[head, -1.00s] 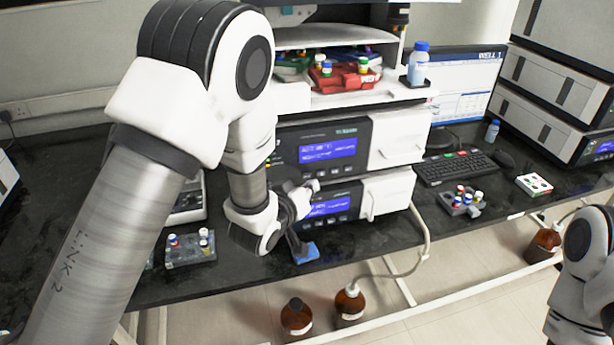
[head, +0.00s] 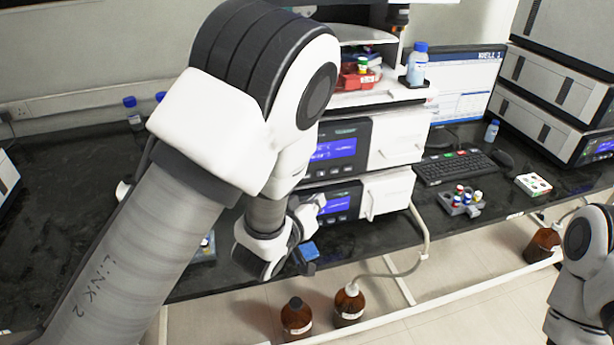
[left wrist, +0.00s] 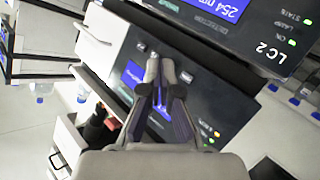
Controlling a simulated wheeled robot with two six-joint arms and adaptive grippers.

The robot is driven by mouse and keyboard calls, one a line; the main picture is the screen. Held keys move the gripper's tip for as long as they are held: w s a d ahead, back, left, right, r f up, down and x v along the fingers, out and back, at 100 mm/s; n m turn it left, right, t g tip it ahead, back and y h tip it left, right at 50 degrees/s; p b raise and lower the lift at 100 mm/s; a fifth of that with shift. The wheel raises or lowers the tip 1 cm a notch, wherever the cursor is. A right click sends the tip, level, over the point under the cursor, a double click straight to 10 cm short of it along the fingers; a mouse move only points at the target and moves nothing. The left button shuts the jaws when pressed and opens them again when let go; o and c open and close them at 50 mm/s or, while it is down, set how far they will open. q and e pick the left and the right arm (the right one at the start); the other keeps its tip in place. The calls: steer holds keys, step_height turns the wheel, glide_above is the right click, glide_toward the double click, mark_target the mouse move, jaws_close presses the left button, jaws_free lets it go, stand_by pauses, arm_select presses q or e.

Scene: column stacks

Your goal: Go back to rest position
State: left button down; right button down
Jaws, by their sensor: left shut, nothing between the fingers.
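My left arm reaches in from the left across the head view. My left gripper (head: 316,203) is in front of the lower instrument, partly hidden by its own wrist. I cannot tell the exact gap to the panel. Part of my right arm shows at the right edge of the head view; its gripper is out of frame.
Stacked instruments (head: 394,138) carry a shelf with a red rack (head: 350,80) and a blue-capped bottle (head: 417,65). A keyboard (head: 455,168) and grey vial rack (head: 462,203) are to the right. Brown bottles (head: 297,317) stand below the bench. A small blue item (head: 309,250) is near the bench edge.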

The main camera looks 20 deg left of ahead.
arm_select(q)
steer(key=s+a+f+n+g+y, duration=0.1)
steer(key=s+a+f+g, duration=0.2)
steer(key=s+f, duration=0.6)
steer(key=s+a+f+n+g+y, duration=0.1)
steer(key=s+a+f+g, duration=0.3)
steer(key=f, duration=0.9)
steer(key=s+a+f+m+g, duration=0.1)
steer(key=s+f+m+g, duration=0.1)
steer(key=s, duration=0.7)
steer(key=s+a+f+m+g, duration=0.1)
steer(key=s+f+m+g, duration=0.2)
steer(key=s, duration=0.7)
steer(key=shift+a+f+g, duration=0.15)
steer(key=shift+f+g, duration=0.8)
steer(key=shift+g, duration=0.25)
